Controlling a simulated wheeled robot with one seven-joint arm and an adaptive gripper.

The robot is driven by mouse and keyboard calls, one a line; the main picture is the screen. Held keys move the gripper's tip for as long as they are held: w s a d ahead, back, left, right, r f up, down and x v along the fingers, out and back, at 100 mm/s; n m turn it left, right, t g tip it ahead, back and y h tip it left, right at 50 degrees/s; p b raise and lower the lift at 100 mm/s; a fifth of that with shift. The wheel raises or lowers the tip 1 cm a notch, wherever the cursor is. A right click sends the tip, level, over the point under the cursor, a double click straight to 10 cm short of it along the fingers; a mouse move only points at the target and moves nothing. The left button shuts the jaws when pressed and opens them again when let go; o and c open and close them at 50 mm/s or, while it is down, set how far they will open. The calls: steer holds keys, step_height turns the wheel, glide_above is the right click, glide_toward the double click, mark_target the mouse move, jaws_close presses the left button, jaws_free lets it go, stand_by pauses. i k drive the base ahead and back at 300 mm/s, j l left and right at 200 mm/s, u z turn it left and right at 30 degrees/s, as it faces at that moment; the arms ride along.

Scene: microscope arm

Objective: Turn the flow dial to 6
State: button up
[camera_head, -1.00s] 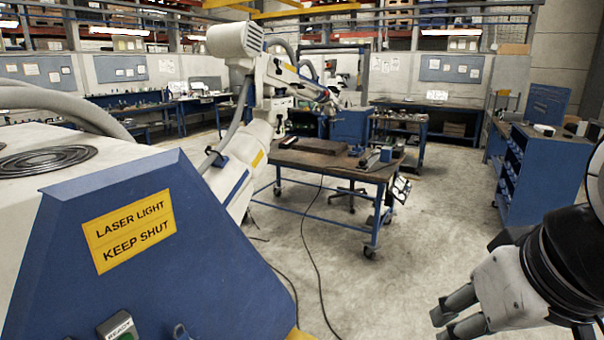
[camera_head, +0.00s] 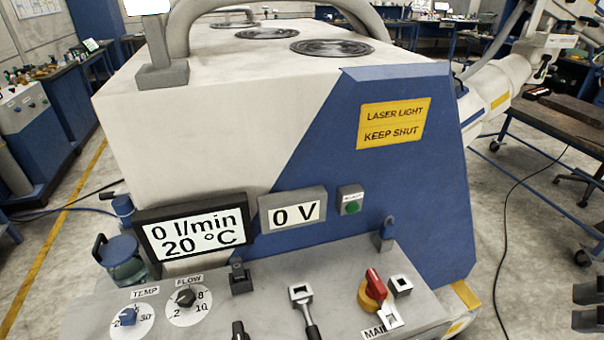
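The flow dial (camera_head: 186,297) is a small black knob on a white round scale, under a FLOW label at the lower left of the control panel. The numbers 2, 8 and 10 show on its scale; I cannot tell exactly where the knob points. The display (camera_head: 194,233) above it reads 0 l/min and 20 °C. My gripper (camera_head: 588,306) is at the lower right edge, partly cut off. Its two dark fingertips stand apart with nothing between them. It is far to the right of the dial, touching nothing visible.
Black switches, a lever (camera_head: 304,310) and a red main switch (camera_head: 374,286) stand up from the panel. A 0 V display (camera_head: 292,212) and a green READY button (camera_head: 351,206) are behind.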

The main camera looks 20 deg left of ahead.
mark_target(186, 298)
steer(key=u, duration=1.7)
steer(key=i+u, duration=0.2)
steer(key=i, duration=0.15)
steer(key=k+l+u, duration=0.1)
steer(key=l+u, duration=0.15)
